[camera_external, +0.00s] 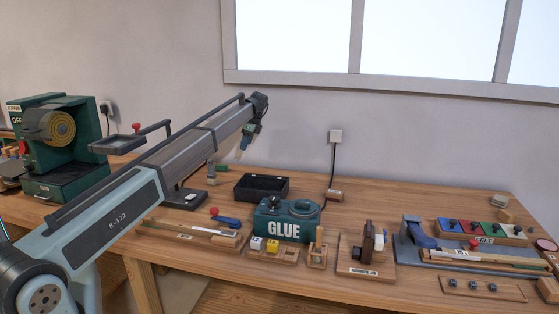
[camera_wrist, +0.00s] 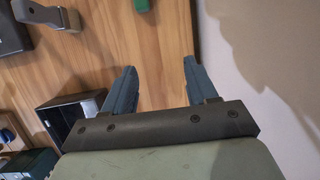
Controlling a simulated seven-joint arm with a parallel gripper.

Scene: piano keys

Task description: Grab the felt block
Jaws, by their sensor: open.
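A wooden tray labelled "FELT" (camera_external: 483,240) stands at the right of the bench. I cannot tell which one is the felt block. My gripper (camera_external: 240,155) hangs above the back of the bench, far to the left of that tray. In the wrist view my gripper (camera_wrist: 157,72) has its two blue fingers spread apart, with only bare wood behind them. No felt block shows there.
A black open box (camera_external: 261,187) stands near my gripper; it also shows in the wrist view (camera_wrist: 62,112). The green GLUE machine (camera_external: 285,220) and a wooden tool stand (camera_external: 366,255) lie between my gripper and the felt tray. The wall is close behind.

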